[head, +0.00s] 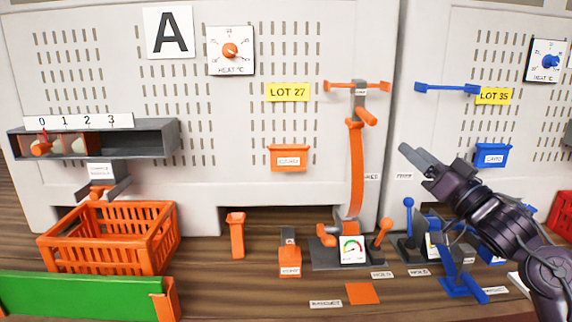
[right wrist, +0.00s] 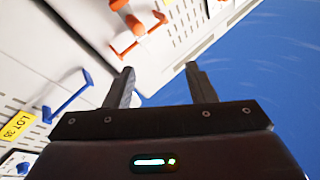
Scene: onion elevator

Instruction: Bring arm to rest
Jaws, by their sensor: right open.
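My right gripper (head: 420,160) reaches in from the right in the head view, in front of the panel and left of the blue bin. It is open and empty, held in the air above the bench. In the right wrist view its two fingers (right wrist: 162,85) stand apart with nothing between them. An orange handle fixture (right wrist: 135,30) and a blue bar (right wrist: 68,98) show beyond the fingers. My left gripper is not in view.
Blue levers (head: 409,215) and a blue stand (head: 460,275) are below my right arm. An orange strap station with a gauge (head: 352,249) stands left of it. An orange crate (head: 105,240) and a green board (head: 80,297) are at the left. The bench front is mostly clear.

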